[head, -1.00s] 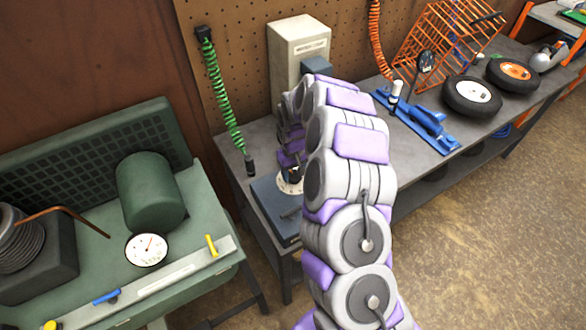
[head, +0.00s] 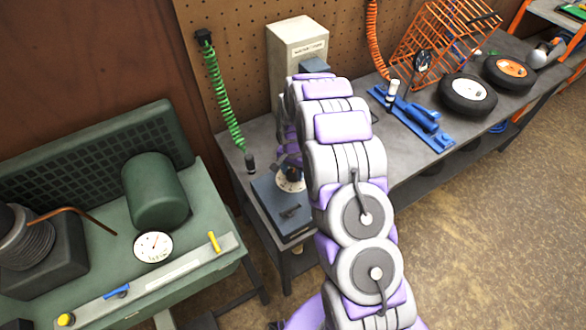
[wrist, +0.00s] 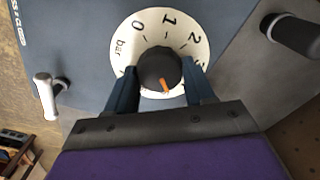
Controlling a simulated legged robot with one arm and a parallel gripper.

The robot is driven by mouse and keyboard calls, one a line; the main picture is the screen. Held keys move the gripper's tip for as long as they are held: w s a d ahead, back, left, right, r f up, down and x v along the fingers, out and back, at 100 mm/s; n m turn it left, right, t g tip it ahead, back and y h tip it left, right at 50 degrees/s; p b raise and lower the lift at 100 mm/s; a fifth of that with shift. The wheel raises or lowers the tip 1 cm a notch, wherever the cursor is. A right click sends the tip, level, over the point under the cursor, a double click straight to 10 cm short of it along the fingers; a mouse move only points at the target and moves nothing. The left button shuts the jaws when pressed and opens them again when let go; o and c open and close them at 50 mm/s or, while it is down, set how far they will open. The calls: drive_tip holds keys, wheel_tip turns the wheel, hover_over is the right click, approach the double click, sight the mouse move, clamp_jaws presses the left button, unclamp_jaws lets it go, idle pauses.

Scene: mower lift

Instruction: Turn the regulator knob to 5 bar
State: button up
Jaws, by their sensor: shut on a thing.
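The regulator knob (wrist: 159,70) is dark and round with an orange pointer mark. It sits on a white dial (wrist: 151,24), whose legible marks are 0, 1, 2 and "bar". In the wrist view the pointer points down, slightly right, toward a part of the dial hidden by my gripper (wrist: 163,88). My gripper's two dark blue fingers are shut on the knob from its left and right sides. In the head view the white dial (head: 291,184) shows in part beside my arm, on the blue-grey regulator plate (head: 275,212); the knob is mostly hidden there.
A black-handled fitting (wrist: 294,35) and a grey lever (wrist: 46,96) flank the dial. A green hose (head: 222,95) hangs left of the regulator. A green compressor (head: 155,190) with a gauge (head: 153,246) stands at left. Wheels and blue tools lie on the grey bench (head: 390,150).

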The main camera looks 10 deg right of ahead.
sight(292, 173)
drive_tip(key=shift+s+m, duration=0.1)
drive_tip(key=shift+m, duration=1)
drive_tip(key=shift+p, duration=0.3)
drive_tip(key=o, duration=1)
drive_tip(key=shift+a, duration=0.15)
wheel_tip(292, 173, up, 17)
drive_tip(key=shift+r+p, duration=0.15)
drive_tip(key=shift+p, duration=0.35)
